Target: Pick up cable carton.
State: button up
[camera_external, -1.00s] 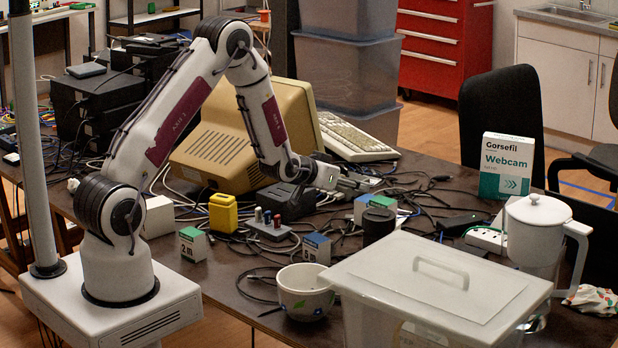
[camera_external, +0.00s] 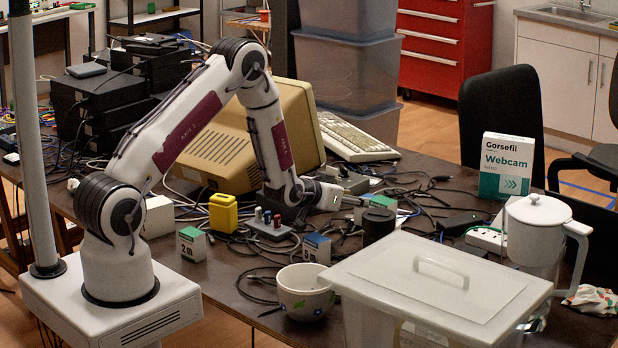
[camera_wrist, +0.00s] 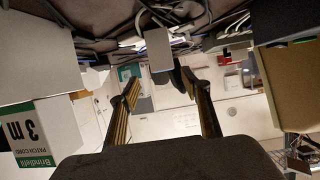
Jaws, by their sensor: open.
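My gripper (camera_external: 352,202) is low over the cluttered table, beside a green-topped carton (camera_external: 380,203). In the wrist view my gripper (camera_wrist: 163,88) has its two fingers apart, with nothing held. A small pale-grey box (camera_wrist: 158,48) shows beyond the gap between the fingertips. In the external view, a green and white carton marked 2 m (camera_external: 192,245) and a blue and white carton (camera_external: 317,248) stand nearer the front edge. Which one is the task's carton, I cannot tell.
Loose black cables lie around my gripper. A dark cylinder (camera_external: 378,226), a yellow container (camera_external: 223,213) and an old beige monitor (camera_external: 222,150) stand close by. A patterned bowl (camera_external: 303,291) and a lidded clear bin (camera_external: 440,285) are at the front.

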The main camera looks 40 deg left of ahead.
jog(key=shift+x, duration=0.9)
jog(key=shift+w, duration=0.1)
jog(key=shift+w+a+f, duration=0.2)
jog(key=shift+w+f, duration=0.2)
jog(key=shift+w, duration=0.25)
jog(key=shift+w+a+f, duration=0.15)
jog(key=shift+w+f, duration=0.25)
jog(key=shift+w, duration=0.25)
jog(key=shift+x, duration=1)
grip_shut()
jog(key=shift+r, duration=0.25)
jog(key=shift+r, duration=4.85)
